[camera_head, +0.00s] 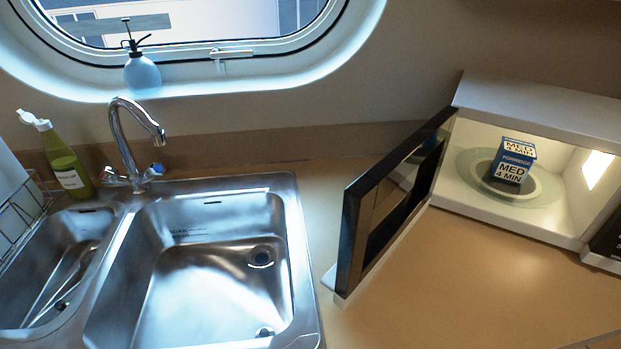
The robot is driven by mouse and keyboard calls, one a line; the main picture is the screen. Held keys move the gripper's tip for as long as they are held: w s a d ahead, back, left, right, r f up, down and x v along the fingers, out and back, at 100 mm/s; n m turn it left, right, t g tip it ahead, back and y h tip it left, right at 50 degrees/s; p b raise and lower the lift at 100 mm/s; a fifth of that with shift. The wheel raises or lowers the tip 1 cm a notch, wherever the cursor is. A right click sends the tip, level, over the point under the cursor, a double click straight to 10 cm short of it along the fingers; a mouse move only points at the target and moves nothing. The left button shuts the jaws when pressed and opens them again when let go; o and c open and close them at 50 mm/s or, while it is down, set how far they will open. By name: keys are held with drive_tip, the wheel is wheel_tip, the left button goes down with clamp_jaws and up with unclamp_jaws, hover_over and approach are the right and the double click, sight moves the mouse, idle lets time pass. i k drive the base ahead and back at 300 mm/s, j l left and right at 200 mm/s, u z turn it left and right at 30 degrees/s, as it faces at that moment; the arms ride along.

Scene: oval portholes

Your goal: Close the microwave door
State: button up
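A white microwave (545,103) stands at the right on the counter, its lit inside showing. Its dark-framed door (352,238) stands wide open, swung out to the left and toward me from the left side of the opening. A blue and white porridge box (513,161) sits inside on the round glass turntable (471,172). My gripper is not in view.
A steel double sink (293,215) fills the left, its edge close to the door's near end. A tap (119,118), a green bottle (64,160) and a spray bottle (142,74) stand behind it. The counter (465,275) before the microwave is clear.

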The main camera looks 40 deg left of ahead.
sight(379, 208)
drive_tip(key=k+j, duration=0.1)
drive_tip(key=j, duration=0.45)
drive_tip(key=k+j+u, duration=0.1)
drive_tip(key=j, duration=0.45)
drive_tip(key=k+j, duration=0.15)
drive_tip(key=j, duration=0.4)
